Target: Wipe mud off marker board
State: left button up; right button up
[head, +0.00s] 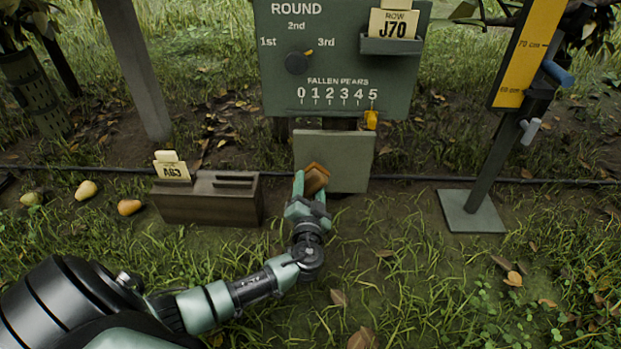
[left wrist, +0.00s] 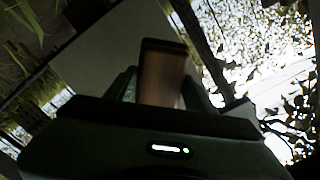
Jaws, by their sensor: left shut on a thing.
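The marker board is a plain grey-green panel (head: 349,158) below the dark green sign. No clear mud patch shows on its visible part. My left gripper (head: 312,190) is shut on a brown block-like wiper (head: 317,176) and holds it at the panel's lower left. Whether the wiper touches the panel I cannot tell. In the left wrist view the brown wiper (left wrist: 163,72) stands between the fingers, with the pale panel (left wrist: 118,50) behind it. The panel area behind the wiper and gripper is hidden. My right gripper is not in view.
The green sign (head: 335,55) has a round dial, a yellow slider and a J70 card. A brown box (head: 208,198) with cards stands left, near several pears. A post with a yellow gauge (head: 528,50) stands right on a plate (head: 470,211). A dark hose crosses behind.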

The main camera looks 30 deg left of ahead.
pick_arm(q)
jog(key=shift+v, duration=1)
jog(key=shift+v, duration=1.45)
